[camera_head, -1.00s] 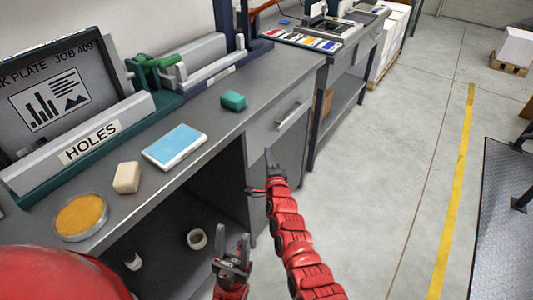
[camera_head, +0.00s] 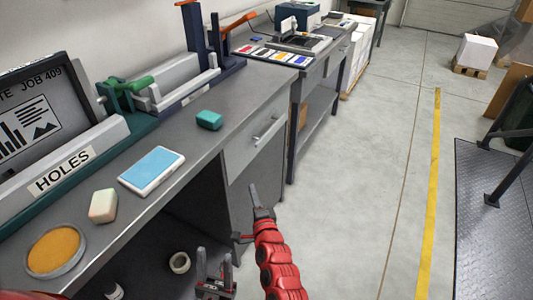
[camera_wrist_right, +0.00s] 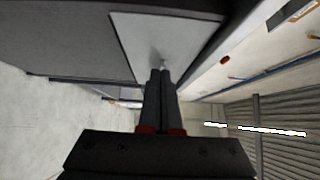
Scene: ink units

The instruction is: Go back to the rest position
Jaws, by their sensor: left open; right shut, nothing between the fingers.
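My left gripper (camera_head: 214,262) is at the bottom of the head view, in front of the bench's open lower space. Its two fingers stand apart and nothing is between them. My right gripper (camera_head: 255,197) is at the end of the red arm, in front of the bench's drawer side, above the floor in the picture. It is shut and empty. In the right wrist view its two dark fingers (camera_wrist_right: 161,85) lie together, with a pale panel behind them. Neither gripper is seen holding any object.
The bench (camera_head: 237,100) carries a teal block (camera_head: 209,120), a blue-topped pad (camera_head: 152,170), a cream block (camera_head: 103,206) and a round amber dish (camera_head: 55,250). Open floor (camera_head: 360,200) with a yellow line (camera_head: 431,190) lies right.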

